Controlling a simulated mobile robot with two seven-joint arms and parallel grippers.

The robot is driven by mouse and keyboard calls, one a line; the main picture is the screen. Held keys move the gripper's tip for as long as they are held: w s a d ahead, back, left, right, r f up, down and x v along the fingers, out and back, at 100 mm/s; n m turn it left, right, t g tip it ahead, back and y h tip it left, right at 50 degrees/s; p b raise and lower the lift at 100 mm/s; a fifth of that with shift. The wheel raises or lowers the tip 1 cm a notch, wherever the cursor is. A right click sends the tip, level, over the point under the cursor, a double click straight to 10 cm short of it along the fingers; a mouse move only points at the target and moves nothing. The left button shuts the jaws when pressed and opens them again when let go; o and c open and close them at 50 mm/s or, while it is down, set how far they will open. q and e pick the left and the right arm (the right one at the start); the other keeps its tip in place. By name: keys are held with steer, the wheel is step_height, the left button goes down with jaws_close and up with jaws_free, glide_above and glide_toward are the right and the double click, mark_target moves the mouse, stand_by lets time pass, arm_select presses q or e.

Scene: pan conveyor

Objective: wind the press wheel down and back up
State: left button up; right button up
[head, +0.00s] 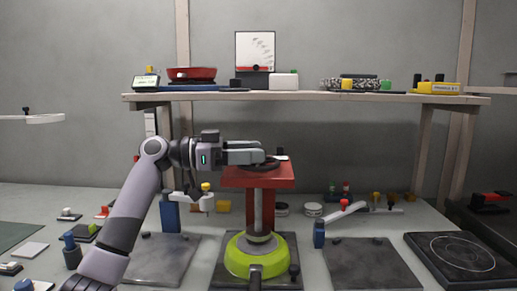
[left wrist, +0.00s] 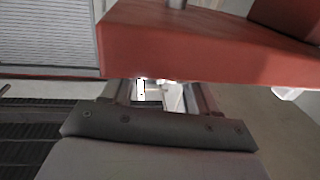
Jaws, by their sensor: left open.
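The press stands in the middle of the head view, with a red head block (head: 258,179), a grey column (head: 258,210) and a lime-green round pan (head: 243,262) at its foot. A dark wheel (head: 259,167) lies flat on top of the red block, partly hidden by my gripper. My left gripper (head: 262,155) is open, reaching in from the left just over the wheel; contact cannot be told. In the left wrist view the red block (left wrist: 190,50) fills the top, beyond my fingers (left wrist: 158,88), and nothing shows held between them. My right gripper is not in view.
A wooden shelf (head: 310,97) with a red pan (head: 191,74) and other items runs behind the press. Dark square plates (head: 372,266) flank the press on the bench, and a round hotplate (head: 462,255) is at right. Small coloured-knob parts clutter the bench.

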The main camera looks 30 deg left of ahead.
arm_select(q)
steer(key=shift+x, duration=1)
steer(key=c, duration=0.9)
steer(key=shift+c, duration=0.2)
steer(key=shift+n+t+y, duration=0.4)
steer(key=shift+t, duration=0.1)
